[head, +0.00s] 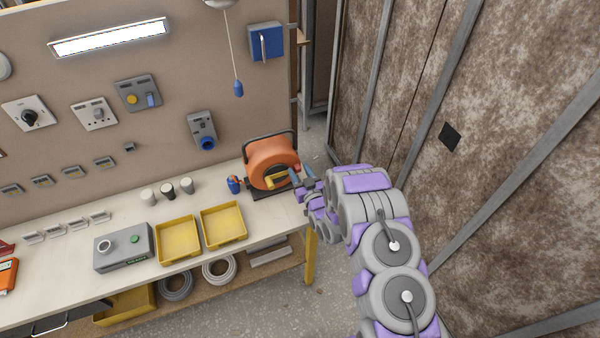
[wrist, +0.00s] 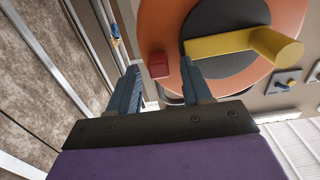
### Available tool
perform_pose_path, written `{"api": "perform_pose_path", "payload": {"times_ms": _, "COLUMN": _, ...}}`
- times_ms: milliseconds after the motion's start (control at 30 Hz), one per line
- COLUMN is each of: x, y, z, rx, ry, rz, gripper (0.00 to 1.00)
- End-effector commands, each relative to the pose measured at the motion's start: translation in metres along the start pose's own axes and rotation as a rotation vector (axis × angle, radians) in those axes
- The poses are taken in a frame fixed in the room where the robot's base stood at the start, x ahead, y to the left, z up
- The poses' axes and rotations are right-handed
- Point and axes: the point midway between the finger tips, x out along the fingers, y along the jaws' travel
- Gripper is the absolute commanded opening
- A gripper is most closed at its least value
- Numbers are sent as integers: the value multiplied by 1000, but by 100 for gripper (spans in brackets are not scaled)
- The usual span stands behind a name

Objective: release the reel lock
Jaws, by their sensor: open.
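An orange cable reel (head: 272,158) with a dark frame stands at the right end of the workbench, and it fills the top of the wrist view (wrist: 160,22). Its yellow crank handle (wrist: 235,43) crosses the dark hub. A small red block (wrist: 158,66), which looks like the reel lock, sits at the reel's lower left edge in the wrist view. My gripper (head: 301,174) is open at the reel's right side. In the wrist view the red block appears between the two blue fingertips (wrist: 159,68). I cannot tell whether they touch it. The lock is not clear in the head view.
The workbench (head: 140,215) holds yellow trays (head: 222,241), a grey box (head: 123,262) and small cups just left of the reel. A blue item (head: 234,184) stands close beside the reel. A brown wall panel (head: 480,100) rises right of my arm.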

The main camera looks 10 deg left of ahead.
Motion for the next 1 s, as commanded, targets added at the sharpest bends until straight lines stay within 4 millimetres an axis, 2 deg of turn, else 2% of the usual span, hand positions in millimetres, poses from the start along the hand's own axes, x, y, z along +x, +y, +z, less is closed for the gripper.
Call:
{"api": "perform_pose_path", "payload": {"times_ms": 67, "x": 0, "y": 0, "z": 0, "rx": 0, "ry": 0, "rz": 0, "gripper": 44}}
{"api": "perform_pose_path", "payload": {"times_ms": 533, "x": 0, "y": 0, "z": 0, "rx": 0, "ry": 1, "rz": 0, "gripper": 0}}
{"api": "perform_pose_path", "payload": {"times_ms": 1000, "x": 0, "y": -1, "z": -4, "rx": -1, "ry": 2, "rz": -1, "gripper": 0}}
